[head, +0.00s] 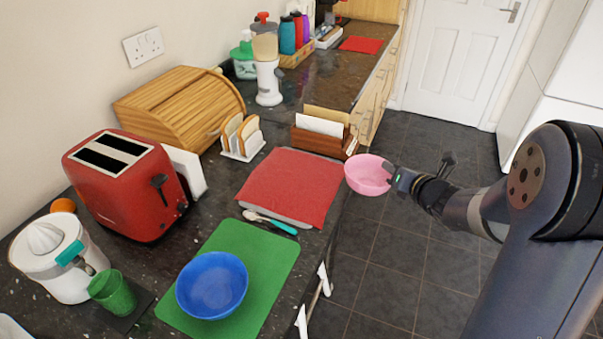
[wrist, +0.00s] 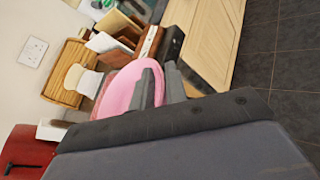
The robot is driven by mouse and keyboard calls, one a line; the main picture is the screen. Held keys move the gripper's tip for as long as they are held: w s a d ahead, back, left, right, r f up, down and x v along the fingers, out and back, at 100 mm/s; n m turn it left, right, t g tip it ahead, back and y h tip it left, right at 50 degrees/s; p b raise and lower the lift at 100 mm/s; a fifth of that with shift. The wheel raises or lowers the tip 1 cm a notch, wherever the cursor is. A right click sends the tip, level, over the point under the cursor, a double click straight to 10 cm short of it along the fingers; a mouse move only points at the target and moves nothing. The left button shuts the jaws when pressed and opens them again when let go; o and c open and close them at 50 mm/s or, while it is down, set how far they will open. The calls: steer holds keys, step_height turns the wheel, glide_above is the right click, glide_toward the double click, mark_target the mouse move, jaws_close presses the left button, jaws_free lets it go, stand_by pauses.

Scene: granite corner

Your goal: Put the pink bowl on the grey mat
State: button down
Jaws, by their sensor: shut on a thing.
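The pink bowl (head: 368,175) hangs in the air off the counter's right edge, above the floor, close to level. My gripper (head: 392,174) is shut on the right side of its rim. In the wrist view the pink bowl (wrist: 118,88) shows at the fingers of my gripper (wrist: 160,88), which hide part of it. A dark grey mat (head: 143,301) lies under the green cup at the front left of the counter; I cannot tell whether it is the task's mat. No other plainly grey mat shows.
A red cloth (head: 290,186) lies left of the bowl. A blue bowl (head: 212,285) sits on a green mat (head: 262,245). A spoon (head: 270,221) lies between them. A letter rack (head: 322,134), toast rack (head: 241,138), toaster (head: 125,185) and juicer (head: 55,255) crowd the counter.

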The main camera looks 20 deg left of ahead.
steer(key=w+a+r+n+y, duration=0.1)
steer(key=a, duration=0.2)
steer(key=w+a+r+g, duration=0.1)
steer(key=a+r, duration=0.1)
steer(key=a, duration=0.1)
steer(key=w+a+r+n+y+p, duration=0.1)
steer(key=a, duration=0.1)
steer(key=shift+w+a+r+n+g+y, duration=0.1)
steer(key=shift+a+r+n+g+y, duration=0.2)
steer(key=shift+a+g, duration=0.1)
steer(key=a+r+n+g+y+p, duration=0.1)
steer(key=a+r+n+g+y, duration=0.3)
steer(key=a, duration=0.7)
steer(key=f, duration=0.3)
steer(key=f+t+h, duration=0.1)
steer(key=f, duration=0.2)
steer(key=w+f+m+h, duration=0.1)
steer(key=f, duration=0.2)
